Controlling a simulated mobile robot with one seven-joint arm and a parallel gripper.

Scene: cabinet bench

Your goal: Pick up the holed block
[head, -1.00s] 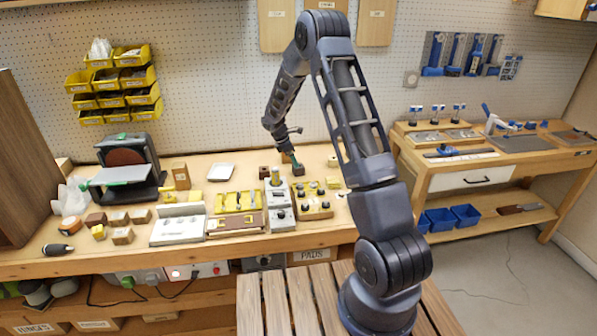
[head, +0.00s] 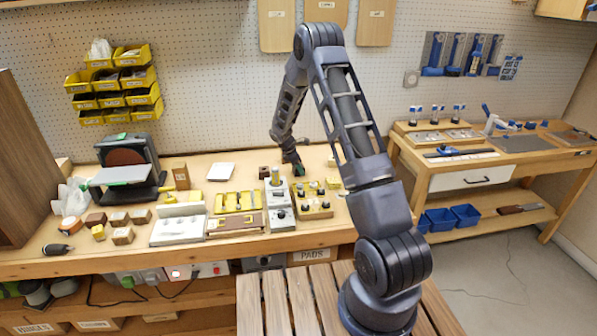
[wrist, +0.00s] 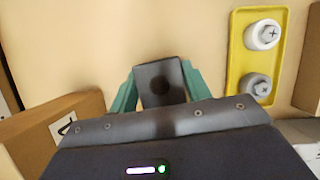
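The holed block (wrist: 160,84) is a dark block with a round hole in its face, in the middle of the wrist view. My gripper (wrist: 160,82) has its two green fingers on either side of it, close against its sides. The frames do not show clearly whether the fingers press on it or only stand around it. In the head view my gripper (head: 298,169) is low over the bench, behind the yellow trays, and the block is hidden or too small to make out there.
A yellow tray with round knobs (wrist: 246,62) lies close to the right of my gripper. A brown cardboard box (wrist: 52,128) is at the lower left of the wrist view. A white dish (head: 221,171) lies further left.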

